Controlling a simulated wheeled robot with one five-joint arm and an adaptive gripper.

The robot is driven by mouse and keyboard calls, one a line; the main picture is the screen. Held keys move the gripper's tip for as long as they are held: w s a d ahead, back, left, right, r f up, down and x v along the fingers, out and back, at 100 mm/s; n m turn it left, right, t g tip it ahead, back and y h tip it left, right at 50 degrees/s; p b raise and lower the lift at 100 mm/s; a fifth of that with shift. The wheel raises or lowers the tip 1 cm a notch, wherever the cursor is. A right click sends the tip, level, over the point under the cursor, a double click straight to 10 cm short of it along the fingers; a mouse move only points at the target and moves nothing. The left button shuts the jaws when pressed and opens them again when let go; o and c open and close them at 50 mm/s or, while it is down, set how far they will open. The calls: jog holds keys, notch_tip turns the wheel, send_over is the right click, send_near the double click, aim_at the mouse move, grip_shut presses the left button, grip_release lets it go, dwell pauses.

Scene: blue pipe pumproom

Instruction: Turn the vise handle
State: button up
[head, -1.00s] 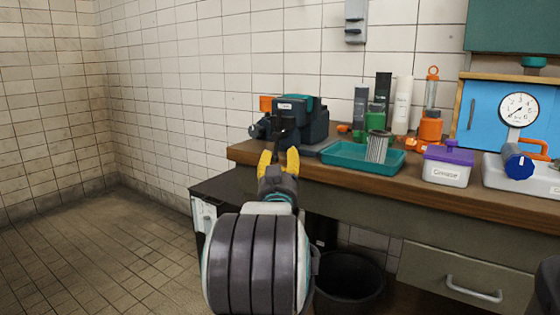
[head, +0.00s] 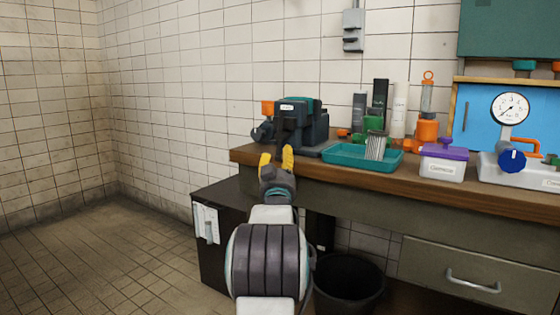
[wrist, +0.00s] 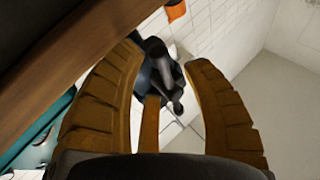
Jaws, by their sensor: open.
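The vise (head: 302,127), dark with a teal top, stands at the left end of the workbench. Its round dark screw end (head: 262,131) faces left, with an orange part (head: 268,107) above it. A thin dark bar at the vise's front may be the handle, but I cannot tell for sure. My gripper (head: 276,157) is open and empty, its yellow fingers just below and in front of the vise. In the wrist view, dark vise parts (wrist: 160,75) show beyond and between the open fingertips (wrist: 155,60), apart from them.
The wooden workbench (head: 430,187) edge runs close beside my gripper. A teal tray (head: 345,157), a purple-lidded container (head: 443,162) and bottles stand right of the vise. A dark cabinet (head: 215,255) and a black bin (head: 348,285) are below. The floor at left is clear.

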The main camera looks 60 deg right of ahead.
jog(key=shift+x, duration=1.3)
jog(key=shift+c, duration=0.3)
grip_shut()
